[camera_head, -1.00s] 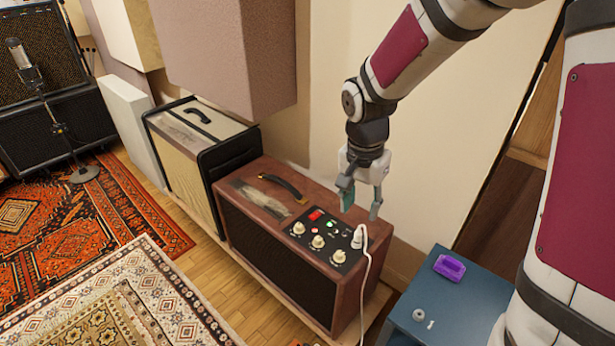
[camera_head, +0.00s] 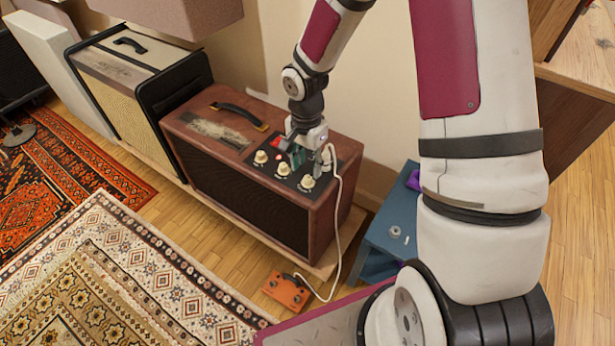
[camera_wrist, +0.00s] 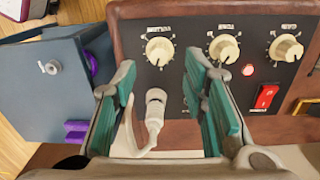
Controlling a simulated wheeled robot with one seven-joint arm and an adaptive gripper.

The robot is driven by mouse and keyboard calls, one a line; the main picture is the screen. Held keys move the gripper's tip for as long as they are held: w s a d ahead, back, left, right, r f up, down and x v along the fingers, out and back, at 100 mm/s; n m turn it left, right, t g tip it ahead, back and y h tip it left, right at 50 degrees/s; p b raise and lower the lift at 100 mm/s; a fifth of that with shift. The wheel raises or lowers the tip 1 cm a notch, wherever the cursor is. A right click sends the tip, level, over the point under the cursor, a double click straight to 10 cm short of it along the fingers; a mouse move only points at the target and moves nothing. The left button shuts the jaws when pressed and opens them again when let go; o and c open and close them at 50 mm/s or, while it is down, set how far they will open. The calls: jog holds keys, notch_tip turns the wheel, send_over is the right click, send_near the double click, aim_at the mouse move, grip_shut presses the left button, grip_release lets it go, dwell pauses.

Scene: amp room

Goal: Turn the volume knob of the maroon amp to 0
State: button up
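The maroon amp (camera_head: 265,197) stands on a low board along the wall. Its top panel holds three cream knobs: one by the red switch (camera_head: 261,157), a middle one (camera_head: 283,169) and one at the right end (camera_head: 307,182). In the wrist view these are the right knob (camera_wrist: 285,48), middle knob (camera_wrist: 223,48) and left knob (camera_wrist: 160,49). My gripper (camera_head: 311,160) is low over the panel. In the wrist view my gripper (camera_wrist: 160,68) is open, its green-padded fingers either side of the left knob's line, apparently apart from it.
A white cable plug (camera_wrist: 155,105) sits in the panel between my fingers. The red switch (camera_wrist: 267,97) and a lit red lamp (camera_wrist: 248,70) are nearby. A blue cabinet (camera_head: 390,225) stands right of the amp. An orange pedal (camera_head: 287,291) lies on the floor.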

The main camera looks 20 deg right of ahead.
aim_at(308, 177)
jog(key=shift+s+f+b, duration=0.1)
jog(key=shift+f+b, duration=0.5)
jog(key=shift+f, duration=1.6)
grip_shut()
